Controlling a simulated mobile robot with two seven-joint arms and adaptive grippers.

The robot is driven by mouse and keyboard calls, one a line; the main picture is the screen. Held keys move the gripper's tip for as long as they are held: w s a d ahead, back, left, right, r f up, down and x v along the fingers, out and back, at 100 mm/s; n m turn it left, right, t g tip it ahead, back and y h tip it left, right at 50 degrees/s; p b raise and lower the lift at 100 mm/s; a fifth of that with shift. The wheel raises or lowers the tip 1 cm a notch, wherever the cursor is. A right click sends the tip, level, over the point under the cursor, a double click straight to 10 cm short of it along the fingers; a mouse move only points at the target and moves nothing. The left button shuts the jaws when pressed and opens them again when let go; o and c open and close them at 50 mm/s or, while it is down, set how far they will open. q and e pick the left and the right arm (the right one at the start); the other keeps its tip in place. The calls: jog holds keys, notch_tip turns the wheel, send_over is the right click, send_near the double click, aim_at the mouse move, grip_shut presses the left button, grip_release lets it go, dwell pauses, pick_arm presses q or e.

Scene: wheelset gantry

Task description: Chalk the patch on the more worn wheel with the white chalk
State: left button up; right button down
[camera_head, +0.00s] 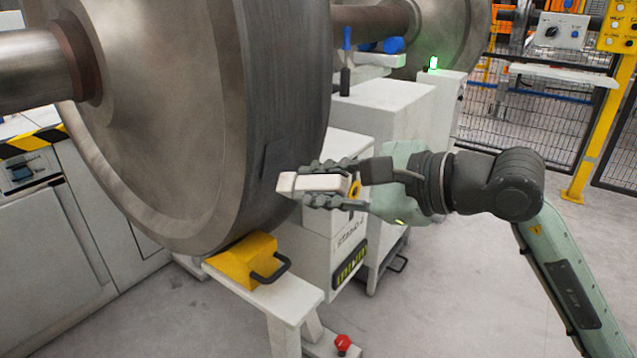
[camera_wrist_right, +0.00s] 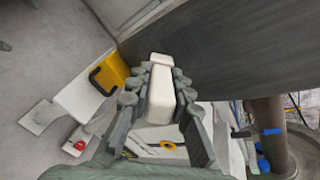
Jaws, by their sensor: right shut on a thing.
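A large steel wheel (camera_head: 170,110) on an axle (camera_head: 40,70) fills the left of the head view. A small darker patch (camera_head: 273,158) shows on its tread, close to my right gripper. My right gripper (camera_head: 318,184) is shut on the white chalk (camera_head: 288,184), whose end points at the tread just below the patch. In the wrist view the chalk (camera_wrist_right: 161,95) sits between both fingers, its tip near the dark tread (camera_wrist_right: 220,45). I cannot tell whether the tip touches. A second wheel (camera_head: 440,35) stands farther back. My left gripper is not in view.
A yellow chock (camera_head: 240,258) with a black handle sits under the wheel on a white stand (camera_head: 285,300). A red button (camera_head: 342,343) is at the bottom. White cabinets (camera_head: 385,110) stand behind my gripper. A mesh fence (camera_head: 530,125) is at the back right. Open floor lies at right.

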jog(key=shift+w+a+r, duration=0.2)
jog(key=shift+w+a, duration=0.1)
dwell(0.6)
jog(key=shift+s+d+r+p, duration=0.25)
jog(key=shift+r+p, duration=0.3)
jog(key=shift+r, duration=0.55)
jog(key=shift+s+d+r+p, duration=0.15)
jog(key=shift+d+r+p, duration=0.25)
jog(key=shift+r, duration=0.75)
jog(key=shift+s+d+r+p, duration=0.2)
jog(key=shift+r+p, duration=0.45)
jog(key=shift+r, duration=0.45)
jog(key=shift+a+f+b, duration=0.1)
jog(key=shift+b, duration=0.3)
jog(key=f+b, duration=0.2)
jog(key=a+f+b, duration=0.1)
jog(key=f+b, duration=0.1)
jog(key=w+f+b, duration=0.1)
jog(key=f+b, duration=0.1)
jog(key=b, duration=0.1)
jog(key=shift+a+f, duration=0.2)
jog(key=shift+f, duration=0.15)
jog(key=shift+a+b, duration=0.1)
jog(key=shift+b, duration=0.2)
